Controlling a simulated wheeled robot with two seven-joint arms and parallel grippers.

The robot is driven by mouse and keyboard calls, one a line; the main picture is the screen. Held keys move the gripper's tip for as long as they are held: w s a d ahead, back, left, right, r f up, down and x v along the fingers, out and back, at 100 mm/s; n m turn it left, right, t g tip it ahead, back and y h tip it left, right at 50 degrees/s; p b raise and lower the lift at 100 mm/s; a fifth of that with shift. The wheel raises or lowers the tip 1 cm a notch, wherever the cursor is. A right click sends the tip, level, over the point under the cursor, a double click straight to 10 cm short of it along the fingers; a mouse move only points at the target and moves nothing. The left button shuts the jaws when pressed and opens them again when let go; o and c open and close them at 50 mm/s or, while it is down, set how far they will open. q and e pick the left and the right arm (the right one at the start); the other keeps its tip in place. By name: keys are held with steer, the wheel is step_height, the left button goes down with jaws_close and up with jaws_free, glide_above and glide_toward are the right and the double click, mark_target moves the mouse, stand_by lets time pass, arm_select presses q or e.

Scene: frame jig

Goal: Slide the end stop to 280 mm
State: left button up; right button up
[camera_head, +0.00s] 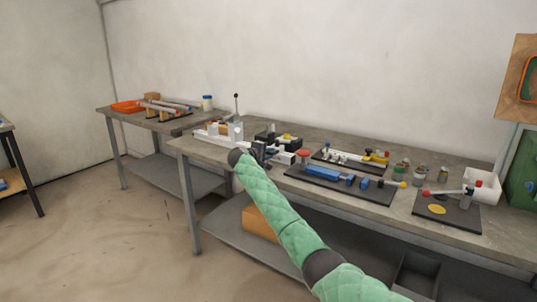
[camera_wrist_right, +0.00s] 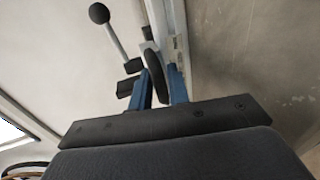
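A white rail with fittings (camera_head: 210,134) lies at the left end of the middle bench; I cannot read any scale on it. In the right wrist view, its pale edge (camera_wrist_right: 180,38) runs up beside the fingers. My right gripper (camera_head: 258,151) is at the rail's right part, small and partly hidden by my green-sleeved arm. In the right wrist view, its blue fingers (camera_wrist_right: 161,88) stand close together on either side of a dark rounded knob (camera_wrist_right: 155,70), seemingly closed on it. I cannot tell for sure whether this knob is the end stop's. My left gripper is out of view.
An upright lever with a ball (camera_head: 236,97) rises behind the rail; a ball-ended lever (camera_wrist_right: 99,14) also shows in the right wrist view. A dark board with a blue tool (camera_head: 325,174), small jars and a white bin (camera_head: 484,188) stand to the right.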

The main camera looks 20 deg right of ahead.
steer(key=shift+o, duration=0.9)
steer(key=shift+w+a+f, duration=0.1)
steer(key=v, duration=0.6)
steer(key=shift+a, duration=0.1)
steer(key=shift+s+a+r, duration=0.25)
steer(key=shift+s+a, duration=0.2)
steer(key=shift+s, duration=0.05)
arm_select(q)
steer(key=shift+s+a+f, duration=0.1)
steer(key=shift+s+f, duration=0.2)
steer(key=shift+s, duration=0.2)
arm_select(e)
steer(key=shift+a, duration=0.1)
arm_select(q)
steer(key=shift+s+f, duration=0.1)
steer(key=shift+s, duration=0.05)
